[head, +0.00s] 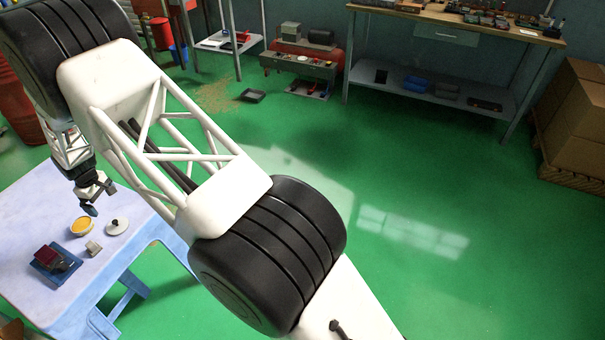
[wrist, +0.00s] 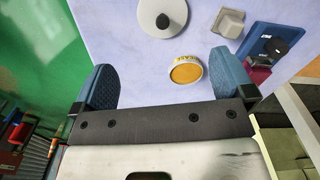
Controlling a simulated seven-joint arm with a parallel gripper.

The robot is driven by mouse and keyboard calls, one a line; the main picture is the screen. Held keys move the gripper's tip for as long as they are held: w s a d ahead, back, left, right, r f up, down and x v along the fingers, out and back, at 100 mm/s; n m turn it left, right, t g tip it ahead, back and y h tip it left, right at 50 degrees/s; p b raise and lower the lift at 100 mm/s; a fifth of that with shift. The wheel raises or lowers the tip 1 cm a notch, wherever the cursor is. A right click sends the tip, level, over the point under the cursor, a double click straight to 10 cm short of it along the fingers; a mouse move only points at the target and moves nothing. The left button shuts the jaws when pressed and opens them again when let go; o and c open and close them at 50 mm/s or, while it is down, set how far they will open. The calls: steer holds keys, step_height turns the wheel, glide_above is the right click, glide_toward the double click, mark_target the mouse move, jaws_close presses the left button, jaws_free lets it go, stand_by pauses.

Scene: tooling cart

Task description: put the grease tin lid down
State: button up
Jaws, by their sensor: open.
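The grease tin lid (head: 117,229), a pale disc with a dark knob, lies on the table, apart from the tin. In the wrist view the lid (wrist: 149,14) is at the top edge, knob up. The grease tin (head: 81,227) stands open beside it, showing yellow-orange grease; its rim lettering shows in the wrist view (wrist: 186,72). My gripper (head: 94,205) is above the table near the tin. In the wrist view its two blue fingers (wrist: 164,75) are spread wide with nothing held between them.
A small grey block (head: 94,248) sits near the tin. A blue tray (head: 43,268) with a dark red and a black object is at the table's front left. The pale table (head: 25,215) has bare room at the far left. A workbench (head: 470,22) stands at the back.

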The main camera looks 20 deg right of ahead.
steer(key=s+d+r+m+t, duration=0.1)
steer(key=s+d+r+m, duration=0.4)
steer(key=d+r, duration=1.25)
steer(key=s+d+r+m, duration=0.1)
steer(key=s+d+r, duration=0.8)
steer(key=d+r, duration=0.8)
steer(key=s+d+r+m+t, duration=0.1)
steer(key=s+d+r+m, duration=0.3)
steer(key=s+d, duration=1.15)
steer(key=s+d+m, duration=0.1)
steer(key=s+d, duration=0.2)
steer(key=s, duration=0.7)
steer(key=s+d+f+m, duration=0.1)
steer(key=s+d, duration=0.3)
steer(key=s, duration=0.6)
steer(key=shift+s+t, duration=0.3)
steer(key=shift+s, duration=0.1)
